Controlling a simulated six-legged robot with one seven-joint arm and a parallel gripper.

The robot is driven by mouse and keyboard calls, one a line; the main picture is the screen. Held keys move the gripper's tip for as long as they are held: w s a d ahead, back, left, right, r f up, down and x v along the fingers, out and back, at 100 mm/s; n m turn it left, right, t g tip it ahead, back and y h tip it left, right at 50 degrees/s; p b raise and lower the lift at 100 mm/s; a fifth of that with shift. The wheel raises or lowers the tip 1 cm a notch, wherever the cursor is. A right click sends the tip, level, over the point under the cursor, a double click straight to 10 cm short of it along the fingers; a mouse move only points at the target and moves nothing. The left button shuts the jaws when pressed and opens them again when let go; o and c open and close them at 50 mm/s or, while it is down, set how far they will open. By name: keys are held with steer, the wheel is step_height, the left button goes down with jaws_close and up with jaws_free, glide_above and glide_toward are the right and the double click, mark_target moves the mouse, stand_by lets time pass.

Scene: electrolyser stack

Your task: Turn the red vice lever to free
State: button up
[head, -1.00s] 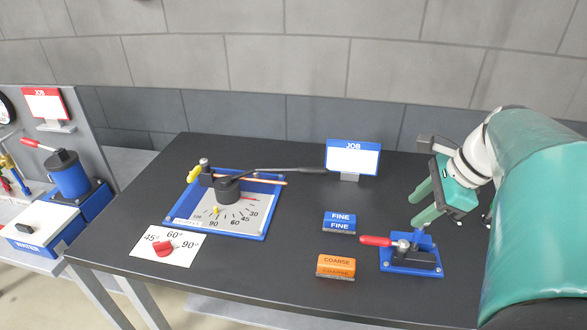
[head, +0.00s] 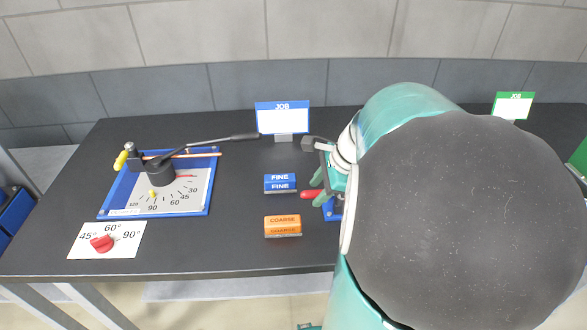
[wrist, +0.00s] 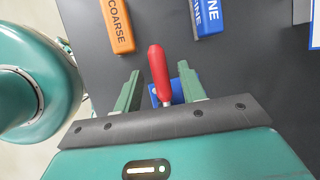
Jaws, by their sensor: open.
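The red vice lever (head: 309,194) shows at the left edge of my gripper in the head view. In the wrist view the lever (wrist: 158,72) stands out between the two green fingers. My gripper (wrist: 159,68) is open, with a finger on each side of the lever and gaps visible on both sides. In the head view my gripper (head: 318,188) is over the vice. The blue vice base (head: 334,212) is mostly hidden behind my arm, and a bit of it (wrist: 176,90) shows between the fingers in the wrist view.
A blue FINE block (head: 280,184) and an orange COARSE block (head: 282,227) lie left of the vice. A pipe bender with a long black handle (head: 208,140) and a card with a red pointer (head: 102,243) are farther left. A blue JOB sign (head: 283,117) stands behind.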

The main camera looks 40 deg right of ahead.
jaws_close()
steer(key=shift+s+a, duration=0.1)
stand_by(0.4)
steer(key=s+d+n+g+y, duration=0.1)
steer(key=s+n+g, duration=0.6)
steer(key=n, duration=1.1)
steer(key=shift+s+d+y, duration=0.35)
steer(key=shift+d+y, duration=0.05)
steer(key=shift+d, duration=0.25)
jaws_free()
